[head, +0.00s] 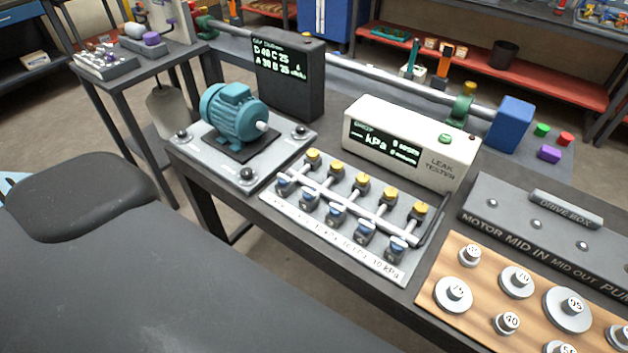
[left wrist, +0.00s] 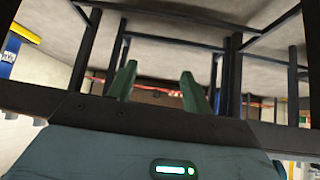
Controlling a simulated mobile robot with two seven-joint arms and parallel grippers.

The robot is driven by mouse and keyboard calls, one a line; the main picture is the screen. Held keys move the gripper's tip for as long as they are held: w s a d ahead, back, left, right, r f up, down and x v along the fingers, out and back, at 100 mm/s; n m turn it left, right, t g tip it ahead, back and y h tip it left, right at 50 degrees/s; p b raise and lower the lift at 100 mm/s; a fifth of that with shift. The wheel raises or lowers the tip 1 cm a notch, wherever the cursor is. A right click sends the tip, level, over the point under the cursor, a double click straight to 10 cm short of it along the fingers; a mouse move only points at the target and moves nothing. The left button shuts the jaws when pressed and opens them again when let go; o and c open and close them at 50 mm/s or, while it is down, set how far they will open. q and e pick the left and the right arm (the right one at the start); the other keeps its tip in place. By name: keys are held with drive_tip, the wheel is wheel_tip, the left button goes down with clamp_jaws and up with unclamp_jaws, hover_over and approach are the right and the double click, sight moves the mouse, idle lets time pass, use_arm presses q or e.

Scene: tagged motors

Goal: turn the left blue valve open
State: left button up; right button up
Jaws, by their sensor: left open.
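A valve manifold (head: 345,215) sits on the bench in the middle of the head view. It has a row of several blue valves along its front and yellow caps along its back, joined by grey pipes. The left blue valve (head: 284,186) is at the left end of the front row; its exact handle angle is too small to tell. My left gripper (left wrist: 158,88) shows in the left wrist view with two green fingers apart and nothing between them. It faces table legs and floor, with no valve in that view. My right gripper is not in view.
A teal motor (head: 235,112) on a grey plate stands left of the manifold. A white leak tester (head: 405,145) stands behind it. A wooden board (head: 450,262) with weights lies to the right. A dark stool seat (head: 80,185) is at the left.

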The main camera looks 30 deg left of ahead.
use_arm(q)
drive_tip(key=w+d+r+m+t+h, duration=0.1)
drive_tip(key=w+d+r+m+t, duration=0.25)
drive_tip(key=w+r, duration=0.65)
drive_tip(key=w+d+r+m+t+h, duration=0.2)
drive_tip(key=w+r+m+t, duration=0.15)
drive_tip(key=w+r, duration=0.75)
drive_tip(key=d+r+m+g+h, duration=0.95)
drive_tip(key=d+m+h, duration=0.35)
drive_tip(key=m, duration=0.6)
drive_tip(key=m+g+y, duration=0.6)
drive_tip(key=y, duration=1.2)
hover_over(309, 193)
wheel_tip(309, 193, down, 4)
drive_tip(key=shift+a+f, duration=0.15)
drive_tip(key=shift+f, duration=4)
